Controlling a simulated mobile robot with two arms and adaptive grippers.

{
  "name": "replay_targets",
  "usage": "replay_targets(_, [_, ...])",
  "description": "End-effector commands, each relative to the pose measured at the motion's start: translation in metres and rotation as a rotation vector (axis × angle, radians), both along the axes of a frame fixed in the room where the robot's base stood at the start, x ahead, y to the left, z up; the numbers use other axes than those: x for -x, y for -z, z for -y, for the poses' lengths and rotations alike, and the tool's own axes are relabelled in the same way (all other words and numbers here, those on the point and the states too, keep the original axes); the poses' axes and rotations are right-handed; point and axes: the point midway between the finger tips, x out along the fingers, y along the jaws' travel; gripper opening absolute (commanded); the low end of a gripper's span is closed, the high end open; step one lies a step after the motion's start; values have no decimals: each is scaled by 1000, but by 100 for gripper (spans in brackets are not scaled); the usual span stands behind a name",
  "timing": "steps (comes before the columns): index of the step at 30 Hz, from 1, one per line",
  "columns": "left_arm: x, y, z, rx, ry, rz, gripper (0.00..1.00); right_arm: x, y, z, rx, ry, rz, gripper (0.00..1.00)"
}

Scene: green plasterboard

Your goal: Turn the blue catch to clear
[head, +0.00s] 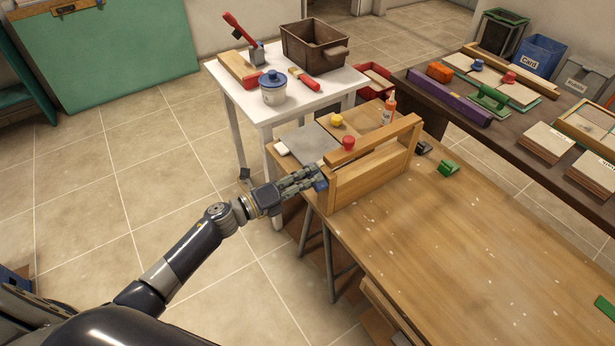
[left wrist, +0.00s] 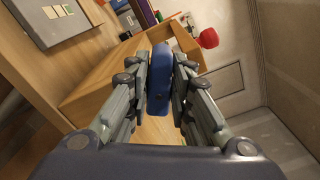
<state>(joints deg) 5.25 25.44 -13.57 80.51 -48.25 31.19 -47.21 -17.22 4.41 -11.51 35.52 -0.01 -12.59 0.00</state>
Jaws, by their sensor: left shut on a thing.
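The blue catch (head: 320,184) is at the near left end of a wooden box-like frame (head: 372,170) on the workbench. My left gripper (head: 312,182) reaches it from the left and is shut on it. In the left wrist view the blue catch (left wrist: 160,78) stands between the two fingers (left wrist: 160,95), its long side running up and down the picture. The fingers hide part of its sides. A red knob (head: 348,143) sits on the wooden frame, and it also shows in the left wrist view (left wrist: 208,38). My right gripper is not in view.
The workbench (head: 480,240) is largely clear to the right of the frame. A glue bottle (head: 389,108), a grey plate (head: 308,143) and a yellow knob (head: 337,119) are behind the frame. A white table (head: 240,105) with tools stands beyond.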

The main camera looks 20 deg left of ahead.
Motion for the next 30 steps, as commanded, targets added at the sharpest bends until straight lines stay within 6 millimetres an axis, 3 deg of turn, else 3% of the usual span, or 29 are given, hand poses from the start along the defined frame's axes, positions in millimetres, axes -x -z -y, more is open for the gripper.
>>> replay_targets(10, [0, 0, 0, 3, -1, -2, 0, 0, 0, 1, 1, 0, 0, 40])
replay_targets(11, [0, 0, 0, 3, -1, -2, 25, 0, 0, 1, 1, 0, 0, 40])
replay_targets(13, [0, 0, 0, 3, -1, -2, 41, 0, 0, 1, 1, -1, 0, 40])
replay_targets(24, [2, 0, -2, 2, -1, -2, 41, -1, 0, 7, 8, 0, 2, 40])
replay_targets(30, [22, 2, -17, 0, -2, -5, 41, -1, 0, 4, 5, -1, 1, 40])
